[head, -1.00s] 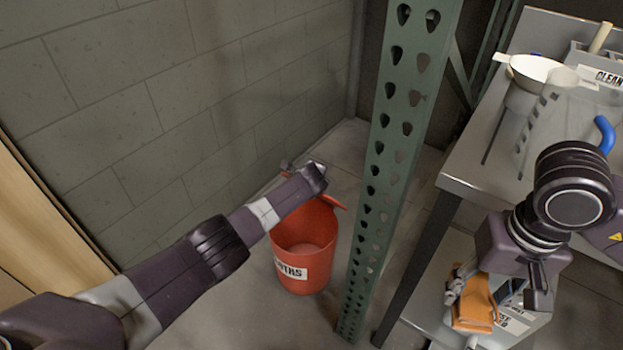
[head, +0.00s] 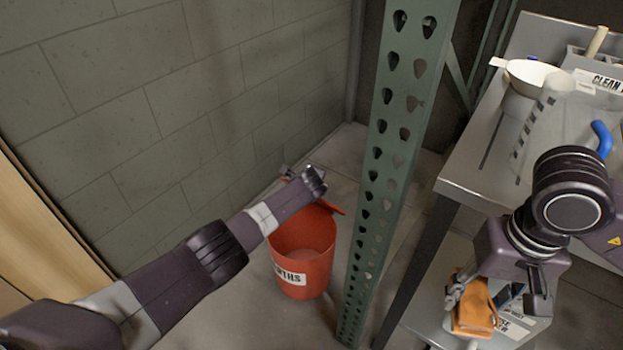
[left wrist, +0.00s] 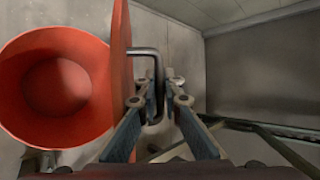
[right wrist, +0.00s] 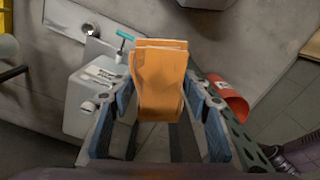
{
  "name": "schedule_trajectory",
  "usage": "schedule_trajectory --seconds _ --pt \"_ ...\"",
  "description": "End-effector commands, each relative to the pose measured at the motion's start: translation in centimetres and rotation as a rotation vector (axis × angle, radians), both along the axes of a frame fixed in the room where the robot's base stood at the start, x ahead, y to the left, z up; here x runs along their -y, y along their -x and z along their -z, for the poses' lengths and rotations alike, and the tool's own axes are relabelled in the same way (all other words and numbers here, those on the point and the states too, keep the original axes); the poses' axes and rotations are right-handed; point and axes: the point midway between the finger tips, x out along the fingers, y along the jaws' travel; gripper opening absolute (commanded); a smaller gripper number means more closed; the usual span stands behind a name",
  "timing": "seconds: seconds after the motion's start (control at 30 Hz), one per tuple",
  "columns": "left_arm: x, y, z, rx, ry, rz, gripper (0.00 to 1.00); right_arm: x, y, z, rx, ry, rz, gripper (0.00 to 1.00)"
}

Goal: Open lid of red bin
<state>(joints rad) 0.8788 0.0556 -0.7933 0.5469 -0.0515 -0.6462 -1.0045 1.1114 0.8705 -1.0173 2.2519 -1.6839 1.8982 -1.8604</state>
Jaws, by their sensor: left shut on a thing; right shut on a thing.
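The red bin (head: 300,252) stands on the floor beside the green post, with its mouth open and its inside visible. Its lid (head: 329,208) is mostly hidden by my left arm in the head view. In the left wrist view the lid (left wrist: 121,75) stands edge-on beside the open bin (left wrist: 55,125). My left gripper (left wrist: 168,90) is shut on the lid's dark metal handle (left wrist: 145,51). My right gripper (right wrist: 160,84) is shut on a folded orange cloth (right wrist: 160,95), held near the shelf; the cloth also shows in the head view (head: 474,308).
A green perforated post (head: 385,170) rises just right of the bin. A grey block wall (head: 200,90) is behind and left. A metal table (head: 470,165) with a white funnel (head: 530,76) stands at right, with a lower shelf (head: 425,310) under it.

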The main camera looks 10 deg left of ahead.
Motion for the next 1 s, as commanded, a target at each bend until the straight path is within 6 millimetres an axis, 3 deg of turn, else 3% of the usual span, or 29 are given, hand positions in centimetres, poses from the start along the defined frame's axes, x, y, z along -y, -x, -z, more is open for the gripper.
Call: schedule_trajectory --seconds 0.03,0.1,0.23,0.33,0.7,0.87,1.0 --pt "0.85 -2.15 -2.62 0.085 0.022 0.048 0.00 0.00 0.00 0.18 0.000 0.000 0.000 0.25" --pt "0.85 -2.15 -2.62 0.085 0.022 0.048 0.00 0.00 0.00 0.18 0.000 0.000 0.000 0.25" --pt "0.83 -2.14 -2.62 0.084 0.019 0.049 0.27 0.00 0.00 0.18 0.000 0.000 0.000 0.25" --pt "0.81 -2.06 -2.43 0.082 0.016 0.051 0.33 0.00 -0.01 0.18 0.000 0.000 0.000 0.25" --pt "0.71 -1.79 -1.92 0.073 0.011 0.052 0.28 0.00 0.00 0.18 0.000 0.000 0.000 0.25" --pt "0.81 -1.80 -1.99 0.073 0.012 0.052 0.15 0.00 0.00 0.15 0.000 0.000 0.000 0.25" --pt "0.95 -1.85 -2.16 0.075 0.014 0.054 0.15 0.00 0.00 0.10 0.000 0.000 0.000 0.25"
